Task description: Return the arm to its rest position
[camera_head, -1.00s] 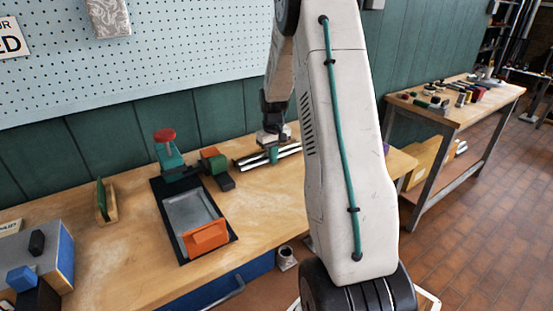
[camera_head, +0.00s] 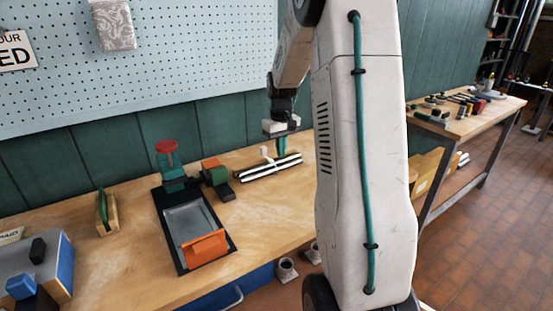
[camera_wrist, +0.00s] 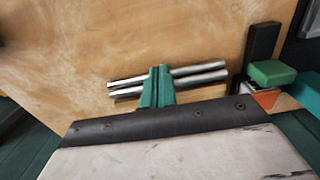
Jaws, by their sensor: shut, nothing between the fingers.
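My gripper (camera_head: 282,151) is above the back of the wooden bench, at the upper middle of the head view. Its green fingers (camera_wrist: 157,90) point down and are closed together with nothing between them. Two metal rods (camera_head: 268,167) lie side by side on the bench, under or just behind the fingers. The rods (camera_wrist: 198,76) also show in the wrist view, partly covered by the fingers. My white arm link fills the right middle of the head view and hides part of the bench.
A black-framed tray (camera_head: 190,218) with an orange block (camera_head: 204,249) lies left of the rods. A green stand with a red top (camera_head: 168,160) and a green-orange block (camera_head: 216,178) stand nearby. A blue-grey box (camera_head: 62,265) is at far left. A second bench (camera_head: 470,122) stands right.

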